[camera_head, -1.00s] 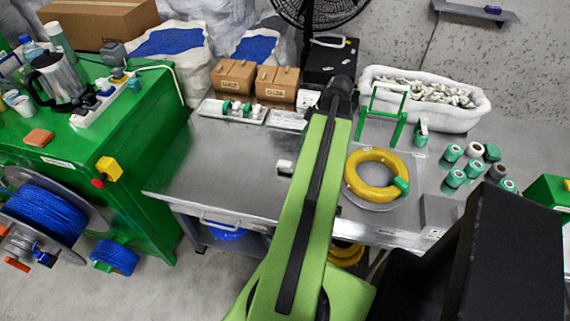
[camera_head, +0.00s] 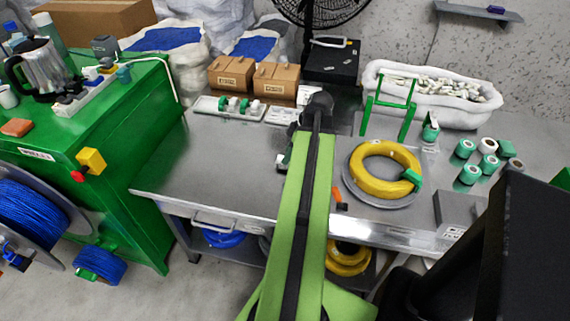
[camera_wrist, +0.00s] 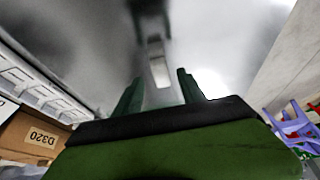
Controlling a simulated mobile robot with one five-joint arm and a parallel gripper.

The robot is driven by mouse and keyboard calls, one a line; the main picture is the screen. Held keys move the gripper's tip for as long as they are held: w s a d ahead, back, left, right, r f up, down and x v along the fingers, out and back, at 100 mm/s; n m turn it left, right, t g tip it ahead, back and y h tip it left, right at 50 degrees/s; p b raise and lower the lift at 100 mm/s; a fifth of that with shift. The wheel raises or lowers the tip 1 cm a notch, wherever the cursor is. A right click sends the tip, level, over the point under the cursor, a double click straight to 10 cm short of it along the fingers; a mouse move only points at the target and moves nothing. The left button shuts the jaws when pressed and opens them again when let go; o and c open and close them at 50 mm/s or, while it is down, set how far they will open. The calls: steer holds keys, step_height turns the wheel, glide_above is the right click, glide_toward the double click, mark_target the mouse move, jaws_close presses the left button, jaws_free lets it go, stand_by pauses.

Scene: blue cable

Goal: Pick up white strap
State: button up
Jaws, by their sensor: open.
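A small white piece, apparently the white strap (camera_wrist: 160,72), lies on the grey metal table top (camera_head: 225,165). In the wrist view it shows between and just beyond the two green fingers of my gripper (camera_wrist: 160,95), which stand apart with nothing clearly held. Blur hides whether a finger touches it. In the head view my green arm stands over the middle of the table and hides most of my gripper. A small white and dark green patch shows at the arm's left edge; I cannot tell there which part is strap and which is gripper.
A yellow coil (camera_head: 385,168) lies right of my arm, with an orange item (camera_head: 337,194) beside the arm. Cardboard boxes (camera_head: 275,80) and a white tray (camera_head: 225,108) stand behind. Several green and white rolls (camera_head: 465,149) stand at right. The table left of my arm is clear.

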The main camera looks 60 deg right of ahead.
steer(key=b+x, duration=0.3)
steer(key=x, duration=0.1)
steer(key=shift+f, duration=0.25)
steer(key=shift+r, duration=0.2)
steer(key=shift+a, duration=0.1)
jaws_close()
